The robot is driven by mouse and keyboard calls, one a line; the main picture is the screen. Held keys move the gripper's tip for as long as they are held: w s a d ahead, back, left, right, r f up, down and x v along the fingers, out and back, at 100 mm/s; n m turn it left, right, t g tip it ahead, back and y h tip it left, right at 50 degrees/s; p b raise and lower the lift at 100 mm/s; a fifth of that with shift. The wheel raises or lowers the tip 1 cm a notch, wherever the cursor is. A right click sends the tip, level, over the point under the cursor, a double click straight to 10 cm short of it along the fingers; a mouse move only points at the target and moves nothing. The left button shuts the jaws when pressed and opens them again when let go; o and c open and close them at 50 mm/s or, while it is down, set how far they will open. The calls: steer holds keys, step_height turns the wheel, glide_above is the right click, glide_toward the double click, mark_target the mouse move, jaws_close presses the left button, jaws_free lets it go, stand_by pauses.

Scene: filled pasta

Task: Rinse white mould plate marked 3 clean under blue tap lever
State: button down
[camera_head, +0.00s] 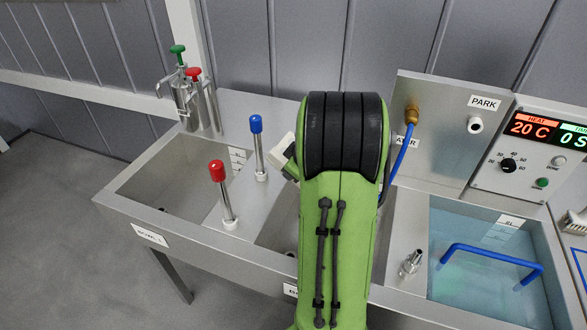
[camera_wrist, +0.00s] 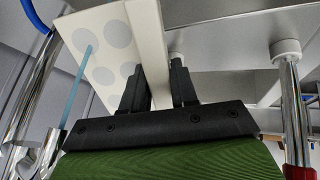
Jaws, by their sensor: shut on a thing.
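In the wrist view my gripper (camera_wrist: 158,78) is shut on a white mould plate (camera_wrist: 152,30), with its fingers on both sides of the plate's edge. Several grey round spots show on the plate's face; I cannot tell if they are hollows or dirt. No number shows. A pale blue streak (camera_wrist: 76,85), like a thin stream of water, crosses in front of or meets that face. In the head view only a white corner of the plate (camera_head: 281,150) shows left of my green arm. The blue tap lever (camera_head: 256,146) stands upright just left of it.
A red tap lever (camera_head: 221,190) stands left of the blue one, beside the left bowl (camera_head: 166,196). My arm hides most of the middle bowl. A water bath (camera_head: 480,270) with a blue handle and a heater panel (camera_head: 530,155) are at right. Soap pumps (camera_head: 185,95) stand back left.

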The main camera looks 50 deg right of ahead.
steer(key=shift+d, duration=0.15)
stand_by(0.4)
steer(key=shift+w+d+p, duration=0.2)
steer(key=shift+d+p, duration=0.1)
steer(key=shift+d, duration=1.05)
steer(key=shift+s, duration=0.15)
stand_by(1.0)
steer(key=shift+s+a+b, duration=0.15)
steer(key=shift+s+b, duration=0.35)
steer(key=shift+s, duration=0.35)
steer(key=shift+s+a+b, duration=0.15)
steer(key=shift+s+b, duration=0.35)
steer(key=shift+s, duration=0.3)
stand_by(0.7)
steer(key=shift+s+a, duration=0.1)
steer(key=shift+s, duration=0.35)
steer(key=s+a+r+b, duration=0.2)
steer(key=s+a+b, duration=0.1)
steer(key=s, duration=0.7)
steer(key=shift+s+a, duration=0.15)
steer(key=shift+s, duration=0.15)
stand_by(0.8)
